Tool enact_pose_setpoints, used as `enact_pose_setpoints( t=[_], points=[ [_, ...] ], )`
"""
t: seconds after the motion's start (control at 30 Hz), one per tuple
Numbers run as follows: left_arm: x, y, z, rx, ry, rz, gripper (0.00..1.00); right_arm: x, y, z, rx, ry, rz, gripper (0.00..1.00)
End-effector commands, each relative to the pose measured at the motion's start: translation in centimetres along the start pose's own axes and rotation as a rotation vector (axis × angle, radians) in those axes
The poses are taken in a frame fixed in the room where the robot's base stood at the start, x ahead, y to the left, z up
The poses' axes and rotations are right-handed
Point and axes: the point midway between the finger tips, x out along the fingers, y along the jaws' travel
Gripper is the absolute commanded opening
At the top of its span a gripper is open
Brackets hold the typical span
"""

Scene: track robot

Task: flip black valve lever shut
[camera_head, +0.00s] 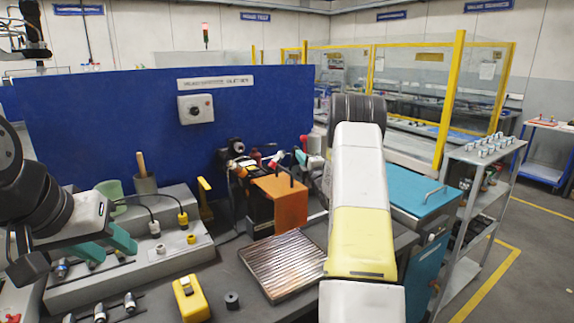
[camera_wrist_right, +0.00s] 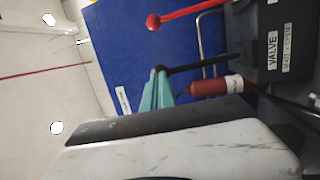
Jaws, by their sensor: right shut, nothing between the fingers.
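The black valve lever (camera_wrist_right: 205,65) shows in the right wrist view. It runs from its dark knob to the grey box labelled VALVE (camera_wrist_right: 272,45). My right gripper (camera_wrist_right: 158,80) has its teal fingers shut and empty, with the tips right at the lever's knob end; I cannot tell if they touch. In the head view my right arm hides most of this, and only a bit of teal finger (camera_head: 300,157) shows. My left gripper (camera_head: 119,252) is open and empty above the grey stepped fixture at the left.
A red-knobbed lever (camera_wrist_right: 185,15) and a dark red cylinder (camera_wrist_right: 210,87) are close to my right fingers. An orange box (camera_head: 280,203), a ribbed metal plate (camera_head: 283,265) and a yellow device (camera_head: 190,298) are on the bench. A blue panel (camera_head: 150,105) stands behind.

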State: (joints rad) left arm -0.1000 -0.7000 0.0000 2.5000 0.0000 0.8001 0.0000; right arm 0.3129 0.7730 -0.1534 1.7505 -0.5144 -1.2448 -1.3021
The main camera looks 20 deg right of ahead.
Motion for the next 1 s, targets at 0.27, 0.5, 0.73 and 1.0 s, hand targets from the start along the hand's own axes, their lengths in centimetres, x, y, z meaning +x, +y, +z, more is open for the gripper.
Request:
enact_pose_setpoints(
  t=[0.27, 0.5, 0.73, 1.0],
  points=[
    [0.0, 0.0, 0.0, 0.000, 0.000, 0.000, 0.39, 3.9, 1.8, -0.9, -0.049, 0.003, -0.218, 0.00],
    [0.0, 0.0, 0.0, 0.000, 0.000, 0.000, 0.39, 6.7, 2.1, -1.3, -0.081, 0.000, -0.392, 0.00],
    [0.0, 0.0, 0.0, 0.000, 0.000, 0.000, 0.39, 8.0, 2.0, -1.5, -0.087, -0.001, -0.442, 0.00],
    [0.0, 0.0, 0.0, 0.000, 0.000, 0.000, 0.39, 8.6, 1.9, -1.7, -0.086, 0.001, -0.442, 0.00]
  ],
)
